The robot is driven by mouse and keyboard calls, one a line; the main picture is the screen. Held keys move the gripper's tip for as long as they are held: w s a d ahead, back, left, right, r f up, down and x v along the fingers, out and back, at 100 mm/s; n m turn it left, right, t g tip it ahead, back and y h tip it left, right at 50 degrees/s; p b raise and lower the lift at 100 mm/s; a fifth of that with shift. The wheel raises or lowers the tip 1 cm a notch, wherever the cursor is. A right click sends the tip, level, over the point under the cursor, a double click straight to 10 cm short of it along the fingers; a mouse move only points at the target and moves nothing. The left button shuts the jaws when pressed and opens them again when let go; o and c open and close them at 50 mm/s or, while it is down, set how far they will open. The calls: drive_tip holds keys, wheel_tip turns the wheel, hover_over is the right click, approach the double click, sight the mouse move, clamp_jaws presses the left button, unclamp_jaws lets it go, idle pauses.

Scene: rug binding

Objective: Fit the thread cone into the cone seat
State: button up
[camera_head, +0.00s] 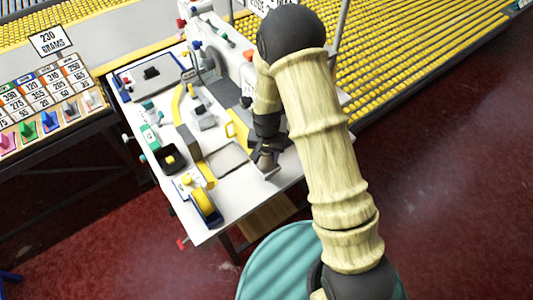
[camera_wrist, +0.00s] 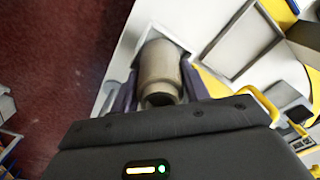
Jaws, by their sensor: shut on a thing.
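A grey-beige rounded piece, which I take to be the thread cone (camera_wrist: 160,68), sits between the two dark fingers of my gripper (camera_wrist: 158,82) in the wrist view. The fingers are shut on its sides, and a dark round opening shows at its near end. In the head view my gripper (camera_head: 267,157) is over the front right part of the white table, just right of a shallow grey tray. I cannot pick out the cone seat with certainty in either view.
A yellow handle (camera_wrist: 262,104) is close to my gripper. Red floor lies past the front edge.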

drive_tip(key=o, duration=1.1)
wheel_tip(320, 180, up, 12)
drive_tip(key=b, duration=0.2)
drive_tip(key=shift+r+b, duration=0.1)
drive_tip(key=shift+b, duration=0.2)
drive_tip(key=shift+s+d+r, duration=0.15)
drive_tip(key=shift+d+r, duration=0.05)
drive_tip(key=shift+d, duration=0.15)
drive_tip(key=s+d+r+n+t, duration=0.1)
drive_tip(key=s+d+r, duration=0.2)
drive_tip(key=s+d, duration=0.3)
drive_tip(key=s+d+r+n+t, duration=0.1)
drive_tip(key=s+d+r, duration=0.1)
drive_tip(key=s+d, duration=0.4)
drive_tip(key=shift+d+r+t, duration=0.3)
drive_tip(key=shift+d+r, duration=0.1)
drive_tip(key=shift+d, duration=0.05)
drive_tip(key=shift+s, duration=0.1)
